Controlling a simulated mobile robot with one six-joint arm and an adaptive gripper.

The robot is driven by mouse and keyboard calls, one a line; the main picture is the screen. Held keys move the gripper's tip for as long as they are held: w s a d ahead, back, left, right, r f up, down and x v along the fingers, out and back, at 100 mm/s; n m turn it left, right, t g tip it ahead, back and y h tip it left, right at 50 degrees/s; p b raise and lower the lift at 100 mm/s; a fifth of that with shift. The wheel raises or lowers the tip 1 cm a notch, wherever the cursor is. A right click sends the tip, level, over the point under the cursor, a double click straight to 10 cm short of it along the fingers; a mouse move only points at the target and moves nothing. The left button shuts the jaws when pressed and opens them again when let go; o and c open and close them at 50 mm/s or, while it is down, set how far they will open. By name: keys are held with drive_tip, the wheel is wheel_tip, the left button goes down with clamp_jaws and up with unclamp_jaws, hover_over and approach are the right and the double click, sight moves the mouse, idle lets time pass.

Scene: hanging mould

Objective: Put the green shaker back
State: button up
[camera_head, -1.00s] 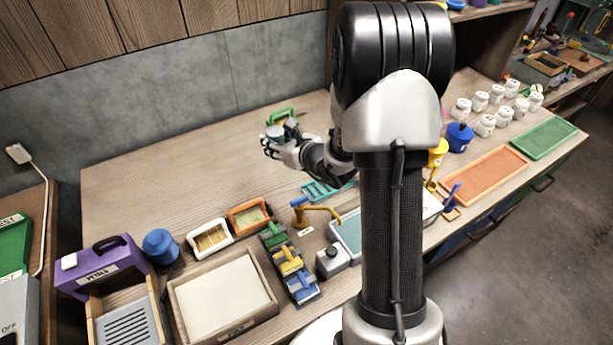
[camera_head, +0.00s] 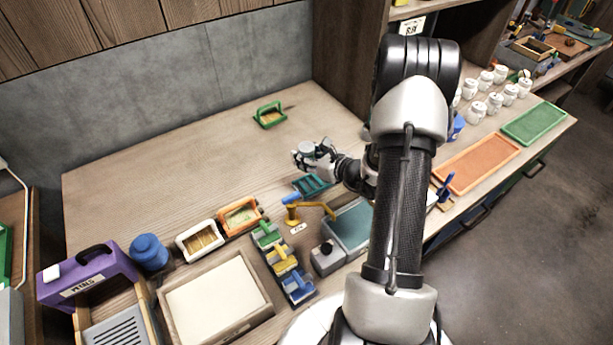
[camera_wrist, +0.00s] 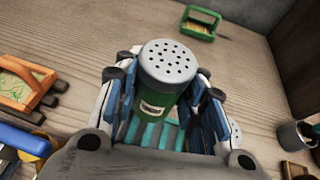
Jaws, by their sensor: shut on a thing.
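The green shaker (camera_wrist: 163,80) is upright between the fingers of my gripper (camera_wrist: 163,98) in the wrist view. It has a green body, a pale label and a grey lid with holes. In the head view only its grey lid (camera_head: 306,148) shows clearly, at the end of my gripper (camera_head: 312,158). My gripper is shut on it. The gap between shaker and rack is hard to judge.
A green-framed mould (camera_head: 269,115) lies at the back of the table. White jars (camera_head: 494,103) stand at right. The table's back left is clear.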

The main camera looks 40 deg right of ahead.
wheel_tip(320, 180, down, 7)
drive_tip(key=shift+f+b, duration=0.15)
drive_tip(key=shift+b, duration=0.75)
drive_tip(key=shift+f, duration=0.1)
drive_tip(key=o, duration=0.6)
drive_tip(key=shift+f, duration=0.15)
drive_tip(key=o, duration=0.5)
drive_tip(key=shift+r, duration=0.2)
